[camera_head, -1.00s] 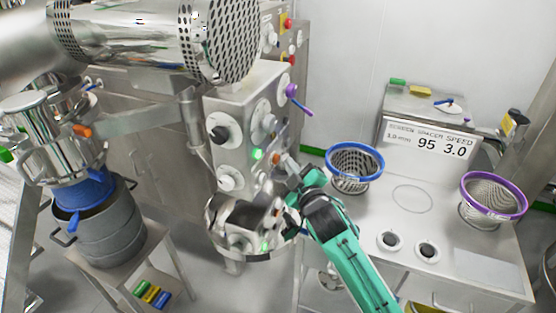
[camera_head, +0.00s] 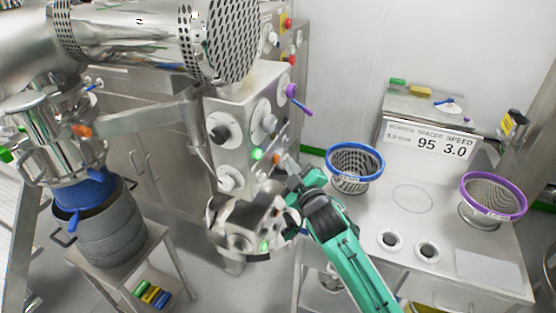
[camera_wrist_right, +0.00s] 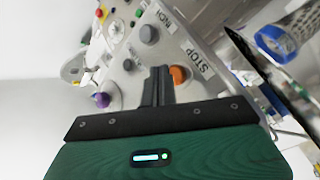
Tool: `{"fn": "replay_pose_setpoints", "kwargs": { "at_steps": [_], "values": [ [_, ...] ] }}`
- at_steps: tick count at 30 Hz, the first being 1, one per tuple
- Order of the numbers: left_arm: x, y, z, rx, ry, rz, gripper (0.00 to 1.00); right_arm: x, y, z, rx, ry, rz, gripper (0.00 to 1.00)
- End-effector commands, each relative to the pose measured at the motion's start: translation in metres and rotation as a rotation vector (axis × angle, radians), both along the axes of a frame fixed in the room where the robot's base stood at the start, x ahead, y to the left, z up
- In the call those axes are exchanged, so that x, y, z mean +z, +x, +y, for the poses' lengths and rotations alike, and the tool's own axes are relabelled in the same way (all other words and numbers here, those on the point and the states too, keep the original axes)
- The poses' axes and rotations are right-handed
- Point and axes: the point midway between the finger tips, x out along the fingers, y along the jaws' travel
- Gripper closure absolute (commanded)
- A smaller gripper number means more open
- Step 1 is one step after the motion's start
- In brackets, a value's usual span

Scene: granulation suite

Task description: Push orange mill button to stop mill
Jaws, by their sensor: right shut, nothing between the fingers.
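In the right wrist view the orange button (camera_wrist_right: 179,75) sits beside the word STOP. My right gripper (camera_head: 286,166) is shut and empty, its fingertips close to the orange button. In the wrist view its closed fingers (camera_wrist_right: 158,78) lie just left of the button and overlap its edge; I cannot tell whether they touch it. My left gripper is not in view.
A purple-handled knob (camera_head: 292,92) and dark knobs stick out of the box. A blue-rimmed screen (camera_head: 355,160) and a purple-rimmed screen (camera_head: 493,196) stand on the steel bench at right. A grey drum (camera_head: 112,232) stands at left.

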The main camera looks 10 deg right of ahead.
Motion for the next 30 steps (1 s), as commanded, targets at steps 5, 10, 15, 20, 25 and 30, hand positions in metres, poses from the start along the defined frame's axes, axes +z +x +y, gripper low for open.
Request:
{"fn": "replay_pose_setpoints", "kwargs": {
  "at_steps": [5, 10, 15, 20, 25, 30],
  "values": [
    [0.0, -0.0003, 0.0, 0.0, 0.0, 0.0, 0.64, 0.0, 0.0, 0.0, 0.0, 0.0, 0.0, 1.0],
    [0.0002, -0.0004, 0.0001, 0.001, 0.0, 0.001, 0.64, 0.0001, 0.0001, 0.0003, 0.0, 0.0, 0.0, 1.0],
    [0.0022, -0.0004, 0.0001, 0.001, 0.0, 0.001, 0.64, 0.0012, 0.0026, 0.0041, 0.001, 0.001, 0.0, 1.0],
    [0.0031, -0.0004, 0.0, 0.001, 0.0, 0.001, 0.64, 0.0008, 0.0047, 0.0073, 0.0, 0.001, 0.0, 1.0],
    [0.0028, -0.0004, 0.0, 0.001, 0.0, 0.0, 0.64, 0.0004, 0.0047, 0.0072, 0.0, 0.0, 0.0, 1.0],
    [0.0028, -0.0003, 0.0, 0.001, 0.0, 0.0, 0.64, 0.0003, 0.0048, 0.0074, 0.0, 0.0, 0.0, 1.0]
  ]
}}
